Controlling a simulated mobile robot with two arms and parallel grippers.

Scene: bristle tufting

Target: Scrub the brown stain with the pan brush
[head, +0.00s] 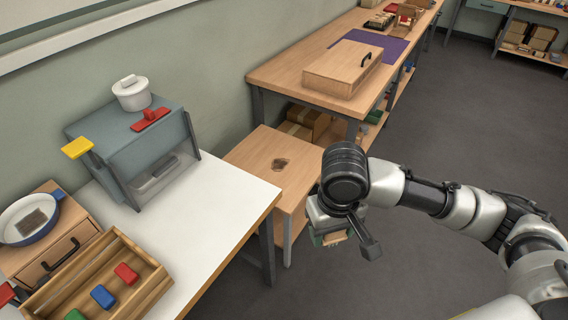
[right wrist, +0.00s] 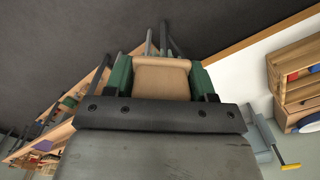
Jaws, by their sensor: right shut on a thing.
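A brown stain (head: 281,163) lies on the low wooden table beyond the white table. A blue-rimmed white pan (head: 22,232) with a dark grey-brown patch (head: 33,222) inside stands at the far left. My right gripper (head: 333,236) is in the air over the floor, to the right of and nearer than the low table, apart from the stain. It is shut on a tan block, which I take to be the pan brush (right wrist: 161,78); the block sits between green fingers in the right wrist view. Its bristles cannot be made out clearly. My left gripper is not in view.
The white table (head: 222,197) carries a grey-blue box stand (head: 130,140) with a white pot and red piece on top. A wooden tray (head: 155,291) holds several coloured blocks. A long bench (head: 280,72) with a wooden case stands behind. The floor right is clear.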

